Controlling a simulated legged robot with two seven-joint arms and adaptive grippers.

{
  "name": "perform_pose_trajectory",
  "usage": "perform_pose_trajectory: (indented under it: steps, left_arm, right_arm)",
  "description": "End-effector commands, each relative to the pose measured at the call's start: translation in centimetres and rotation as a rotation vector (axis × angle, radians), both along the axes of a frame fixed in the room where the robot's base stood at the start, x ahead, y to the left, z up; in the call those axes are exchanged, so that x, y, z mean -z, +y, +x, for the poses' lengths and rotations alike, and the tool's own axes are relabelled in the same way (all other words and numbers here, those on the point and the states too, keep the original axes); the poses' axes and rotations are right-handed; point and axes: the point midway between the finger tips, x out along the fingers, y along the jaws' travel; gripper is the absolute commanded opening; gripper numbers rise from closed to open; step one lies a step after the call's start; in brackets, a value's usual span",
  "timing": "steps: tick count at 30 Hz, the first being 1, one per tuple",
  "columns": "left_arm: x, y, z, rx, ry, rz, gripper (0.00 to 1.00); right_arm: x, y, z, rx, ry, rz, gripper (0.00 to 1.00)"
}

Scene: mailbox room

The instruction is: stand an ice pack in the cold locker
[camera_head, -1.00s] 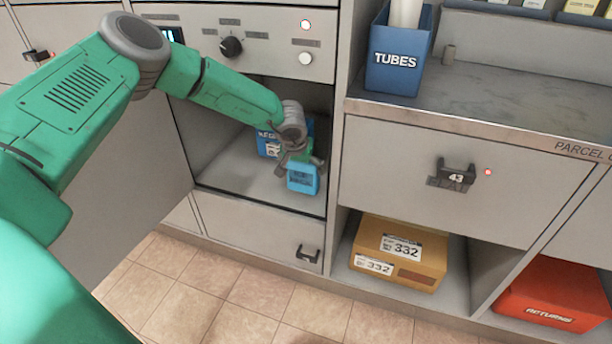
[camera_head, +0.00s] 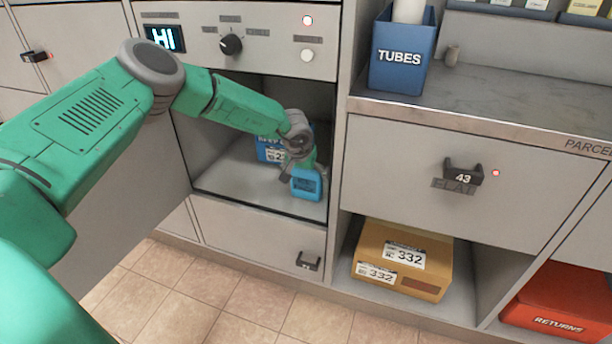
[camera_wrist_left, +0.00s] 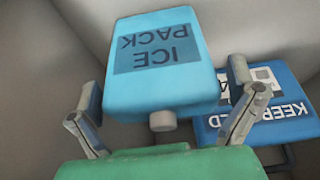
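The ice pack (camera_head: 306,185) is a light blue block with a dark label and a grey cap. It appears upright on the cold locker's floor (camera_head: 235,178), near the front edge. In the left wrist view the ice pack (camera_wrist_left: 160,65) shows its label upside down, its cap towards my palm. My left gripper (camera_head: 300,168) reaches into the locker from above. In the left wrist view the fingers of my left gripper (camera_wrist_left: 165,105) are spread on both sides of the pack, with a narrow gap visible at the right finger. My right gripper is not in view.
A blue KEEP-labelled box (camera_head: 270,150) stands behind the pack inside the locker; it also shows in the wrist view (camera_wrist_left: 270,115). The locker's side wall is close on the right. A control panel (camera_head: 265,42) is above the opening. A blue TUBES bin (camera_head: 402,55) stands on the counter.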

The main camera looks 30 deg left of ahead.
Motion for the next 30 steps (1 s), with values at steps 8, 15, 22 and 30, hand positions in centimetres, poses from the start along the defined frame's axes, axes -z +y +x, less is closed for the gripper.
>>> perform_pose_trajectory:
  steps: [8,15,22,30]
  left_arm:
    - [-0.6,-0.1,-0.1,0.001,-0.001,0.0,1.0]
    - [-4.3,-0.4,-1.5,0.002,-0.002,-0.002,1.0]
    - [-6.7,-0.7,-2.6,0.001,0.0,-0.001,1.0]
    - [-6.9,-0.7,-2.8,0.001,0.001,0.0,1.0]
  right_arm:
    - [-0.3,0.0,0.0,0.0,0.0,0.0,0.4]
    - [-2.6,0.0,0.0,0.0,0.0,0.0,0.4]
    - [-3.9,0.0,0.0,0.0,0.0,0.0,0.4]
    - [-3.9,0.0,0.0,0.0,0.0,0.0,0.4]
